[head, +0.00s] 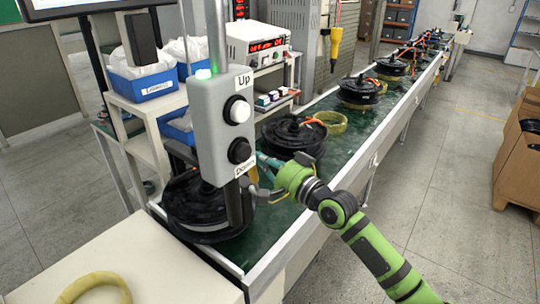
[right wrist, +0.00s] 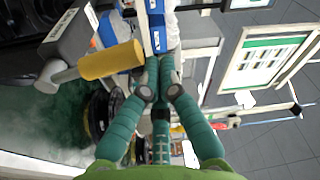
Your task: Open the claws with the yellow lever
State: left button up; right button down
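The yellow lever (right wrist: 112,60) shows in the right wrist view as a thick yellow handle on a pale shaft, left of my fingers. In the head view a small yellowish piece (head: 253,176) beside the control box may be the same lever. My right gripper (right wrist: 159,66) has teal fingers with tips drawn together, empty and apart from the lever in the picture. In the head view my right gripper (head: 265,162) is close to the box's right side, partly hidden. The claws are not clearly visible; a dark motor (head: 190,205) sits below the box. My left gripper is out of view.
The grey control box (head: 222,125) with Up and Down buttons hangs on a post above the conveyor. Several hub motors stand along the green belt (head: 325,100). A white table (head: 125,265) with a yellow ring (head: 95,287) is at front left. Blue bins (head: 142,82) are behind.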

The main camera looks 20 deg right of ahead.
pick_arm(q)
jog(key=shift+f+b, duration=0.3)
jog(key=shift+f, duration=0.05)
pick_arm(e)
jog(key=shift+s+a+f+n+y, duration=0.25)
jog(key=shift+s+a+n, duration=0.55)
jog(key=shift+n, duration=0.4)
jog(key=shift+s+a+f+n+y, duration=0.2)
jog(key=shift+s+a+n, duration=0.35)
jog(key=shift+a+n, duration=0.5)
jog(key=shift+d, duration=0.1)
